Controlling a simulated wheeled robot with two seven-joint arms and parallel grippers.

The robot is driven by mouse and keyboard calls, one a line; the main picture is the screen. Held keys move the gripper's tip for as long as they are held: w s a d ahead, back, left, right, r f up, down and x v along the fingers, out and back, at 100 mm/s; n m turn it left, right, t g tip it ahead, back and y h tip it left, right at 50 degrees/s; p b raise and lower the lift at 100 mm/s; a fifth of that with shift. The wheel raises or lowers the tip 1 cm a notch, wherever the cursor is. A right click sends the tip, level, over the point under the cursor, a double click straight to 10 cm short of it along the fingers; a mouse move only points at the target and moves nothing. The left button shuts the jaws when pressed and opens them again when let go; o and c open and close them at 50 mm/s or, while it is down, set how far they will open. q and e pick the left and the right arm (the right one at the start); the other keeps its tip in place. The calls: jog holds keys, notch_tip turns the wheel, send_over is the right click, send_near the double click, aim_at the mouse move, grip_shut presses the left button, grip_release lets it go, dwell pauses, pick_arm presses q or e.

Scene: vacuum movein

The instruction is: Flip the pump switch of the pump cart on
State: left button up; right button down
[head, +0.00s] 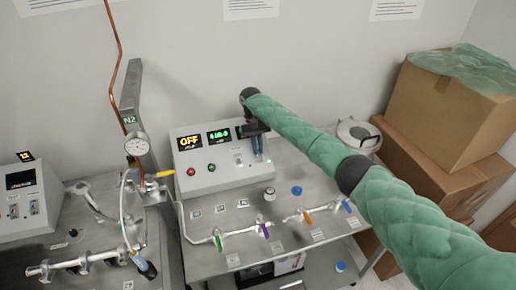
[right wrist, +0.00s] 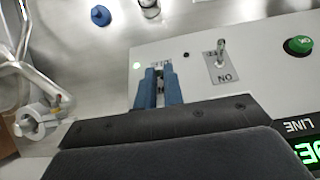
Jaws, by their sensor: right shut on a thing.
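The pump cart (head: 255,245) has a grey-white control box (head: 205,185) at its back, with a lit "OFF" display (head: 189,142) and a green-digit display (head: 218,135). My right gripper (head: 258,157) reaches down to the right end of the box front. In the right wrist view its blue fingers (right wrist: 160,88) are shut around a small metal switch lever (right wrist: 160,88) under a partly hidden label. The fingers hide most of that lever, so its position cannot be told. A second toggle switch (right wrist: 221,52) with an "ON" label stands beside it. My left gripper is not in view.
A red button (head: 191,172) and a green button (head: 211,168) sit on the box. Cardboard boxes (head: 445,115) stand at right; another bench with a gauge (head: 137,145) is at left.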

jog(key=shift+w+r, duration=0.1)
dwell(0.5)
jog(key=c, duration=1.5)
grip_release()
jog(key=shift+c, duration=0.2)
jog(key=b+v, duration=0.1)
jog(key=v, duration=0.5)
jog(key=shift+w+b, duration=0.1)
jog(key=shift+b, duration=0.25)
jog(key=shift+v, duration=0.75)
